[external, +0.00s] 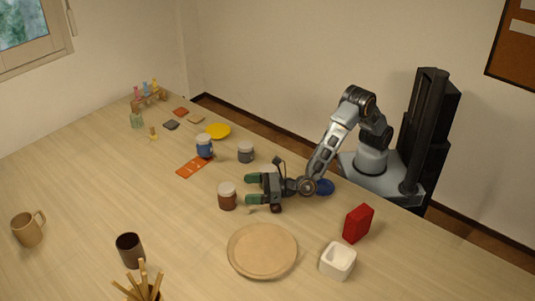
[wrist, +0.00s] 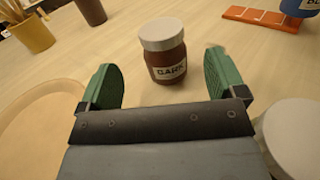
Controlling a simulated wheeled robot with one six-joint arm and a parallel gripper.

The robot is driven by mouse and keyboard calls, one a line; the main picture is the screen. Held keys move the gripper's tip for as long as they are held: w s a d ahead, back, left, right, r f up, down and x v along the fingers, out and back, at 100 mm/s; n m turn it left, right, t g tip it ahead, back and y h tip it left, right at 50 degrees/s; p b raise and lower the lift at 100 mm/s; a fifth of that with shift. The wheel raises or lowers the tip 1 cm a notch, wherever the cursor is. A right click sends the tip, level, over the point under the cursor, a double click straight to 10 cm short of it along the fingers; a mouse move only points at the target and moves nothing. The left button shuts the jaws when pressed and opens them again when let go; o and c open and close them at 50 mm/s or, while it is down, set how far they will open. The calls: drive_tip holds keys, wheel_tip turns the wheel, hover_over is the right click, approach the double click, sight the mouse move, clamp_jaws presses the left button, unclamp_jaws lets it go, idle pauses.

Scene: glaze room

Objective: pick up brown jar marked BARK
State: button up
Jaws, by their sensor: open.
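The brown jar marked BARK (external: 227,197) stands upright on the table, with a pale lid. In the wrist view the jar (wrist: 165,60) faces me with its label readable, just ahead of and between my two green fingers. My gripper (external: 250,188) is open and low over the table. In the external view its fingertips point left toward the jar, with a small gap between. In the wrist view my gripper (wrist: 160,80) holds nothing between its fingers.
A round tan plate (external: 262,250) lies in front of my gripper. A grey jar (external: 245,153) and a blue jar (external: 204,147) stand behind, by an orange strip (external: 195,165). Left of the jar is clear.

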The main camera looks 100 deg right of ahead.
sight(228, 187)
drive_tip(key=shift+w+d+r+p, duration=0.1)
drive_tip(key=shift+w+p, duration=0.25)
drive_tip(key=shift+w, duration=1.55)
drive_tip(key=shift+w+d+r+p, duration=0.1)
drive_tip(key=shift+w+p, duration=0.2)
drive_tip(key=shift+w, duration=1.55)
drive_tip(key=c, duration=1.2)
